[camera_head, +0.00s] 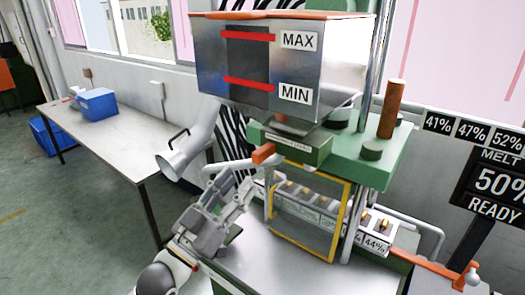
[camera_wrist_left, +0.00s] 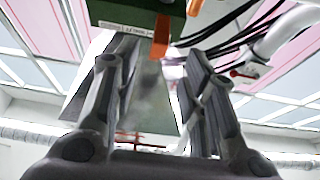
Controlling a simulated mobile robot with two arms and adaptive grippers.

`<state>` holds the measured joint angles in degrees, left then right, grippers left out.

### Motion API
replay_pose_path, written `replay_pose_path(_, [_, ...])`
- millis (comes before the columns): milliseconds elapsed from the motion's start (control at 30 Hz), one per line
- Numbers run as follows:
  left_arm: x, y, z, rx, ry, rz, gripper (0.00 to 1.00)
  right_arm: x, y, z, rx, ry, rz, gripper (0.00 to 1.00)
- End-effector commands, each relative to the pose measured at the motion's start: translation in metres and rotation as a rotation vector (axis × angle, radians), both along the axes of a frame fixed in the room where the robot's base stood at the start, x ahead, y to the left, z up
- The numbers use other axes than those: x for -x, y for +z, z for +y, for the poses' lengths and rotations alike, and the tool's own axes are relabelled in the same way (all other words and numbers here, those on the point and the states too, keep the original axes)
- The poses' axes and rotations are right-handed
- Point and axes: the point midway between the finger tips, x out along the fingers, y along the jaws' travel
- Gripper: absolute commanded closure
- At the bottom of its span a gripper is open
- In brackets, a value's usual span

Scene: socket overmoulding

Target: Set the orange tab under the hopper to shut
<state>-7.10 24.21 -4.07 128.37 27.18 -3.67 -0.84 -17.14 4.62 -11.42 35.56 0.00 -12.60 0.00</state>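The metal hopper (camera_head: 215,62) with MAX and MIN marks stands above a green block (camera_head: 300,150). The orange tab (camera_head: 263,153) sticks out at the left end of this block. In the left wrist view the tab (camera_wrist_left: 160,38) hangs from the green block (camera_wrist_left: 120,12), between the fingertips in the picture. My left gripper (camera_head: 236,186) is open and empty, below and left of the tab, apart from it. Its two spread fingers also show in the left wrist view (camera_wrist_left: 157,58). My right gripper is not in view.
A yellow-framed clear guard (camera_head: 301,243) stands below the block, with several small parts behind it. A grey pipe (camera_head: 186,156) is left of the hopper. A side table (camera_head: 115,138) with a blue box (camera_head: 97,105) stands left. A screen (camera_head: 498,183) reads MELT 50% READY.

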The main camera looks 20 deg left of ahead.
Motion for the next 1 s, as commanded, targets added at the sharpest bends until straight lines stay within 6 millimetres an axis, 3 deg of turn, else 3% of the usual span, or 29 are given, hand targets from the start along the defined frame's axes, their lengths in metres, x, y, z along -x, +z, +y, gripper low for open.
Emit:
replay_pose_path(533, [-0.073, 0.035, -0.026, 0.000, 0.001, 0.001, 0.61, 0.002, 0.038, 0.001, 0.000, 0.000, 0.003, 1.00])
replay_pose_path(1000, [-0.085, 0.037, -0.031, -0.001, 0.000, 0.002, 0.61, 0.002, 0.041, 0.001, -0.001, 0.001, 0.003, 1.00])
